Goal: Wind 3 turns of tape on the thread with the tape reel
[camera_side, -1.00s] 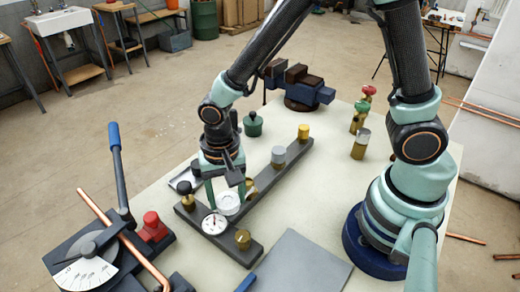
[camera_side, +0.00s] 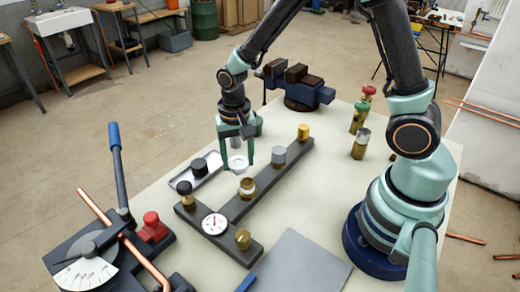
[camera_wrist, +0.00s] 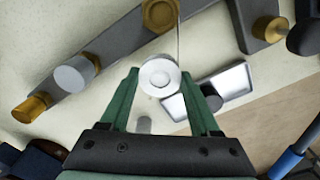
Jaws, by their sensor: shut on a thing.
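My gripper (camera_side: 237,160) is shut on the white tape reel (camera_wrist: 160,78), which sits between the green fingers in the wrist view.
The dark bar (camera_side: 268,177) carries grey and yellow capped fittings, a black-knobbed post and a gauge (camera_side: 215,224). The tray (camera_side: 208,163) holds a black cap (camera_side: 199,167). A blue vise (camera_side: 310,94) stands behind, and a pipe bender (camera_side: 90,270) at front left.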

